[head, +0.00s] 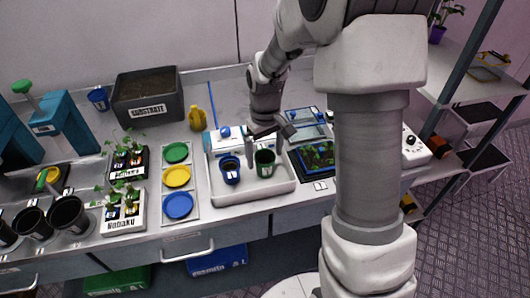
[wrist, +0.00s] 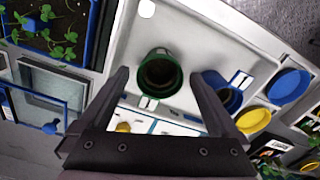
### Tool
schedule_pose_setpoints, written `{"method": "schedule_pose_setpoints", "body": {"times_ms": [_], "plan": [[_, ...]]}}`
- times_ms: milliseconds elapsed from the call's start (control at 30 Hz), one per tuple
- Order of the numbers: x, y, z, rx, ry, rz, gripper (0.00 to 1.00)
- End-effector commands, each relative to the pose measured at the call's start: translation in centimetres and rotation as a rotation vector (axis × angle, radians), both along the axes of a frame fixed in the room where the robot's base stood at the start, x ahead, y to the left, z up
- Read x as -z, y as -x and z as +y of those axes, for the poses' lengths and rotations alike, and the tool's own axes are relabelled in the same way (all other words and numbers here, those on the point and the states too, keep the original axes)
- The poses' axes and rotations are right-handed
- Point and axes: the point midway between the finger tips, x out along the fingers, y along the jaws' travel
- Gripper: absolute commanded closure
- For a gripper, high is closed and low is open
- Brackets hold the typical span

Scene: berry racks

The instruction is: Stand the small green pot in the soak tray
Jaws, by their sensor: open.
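The small green pot (head: 264,162) stands upright in the white soak tray (head: 250,194), right of a blue pot (head: 230,170). In the wrist view the green pot (wrist: 160,73) shows its round open mouth, dark inside, with a white label on its side. My gripper (head: 270,136) is open just above and behind the green pot. In the wrist view my gripper's fingers (wrist: 158,80) are spread on either side of the pot, apart from it. The soak tray (wrist: 200,35) surrounds it, and the blue pot (wrist: 222,95) is partly hidden behind a finger.
A strip of green, yellow and blue discs (head: 177,177) lies left of the tray. A seedling tray (head: 316,156) is close on the right. A yellow bottle (head: 197,119) and substrate bin (head: 147,97) stand behind.

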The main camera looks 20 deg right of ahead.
Motion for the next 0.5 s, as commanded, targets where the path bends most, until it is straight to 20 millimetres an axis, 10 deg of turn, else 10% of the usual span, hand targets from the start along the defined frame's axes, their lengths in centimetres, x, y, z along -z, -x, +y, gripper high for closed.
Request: {"method": "schedule_pose_setpoints", "body": {"times_ms": [500], "plan": [[-7.2, -0.1, 0.0, 0.001, 0.001, -0.004, 0.03]]}}
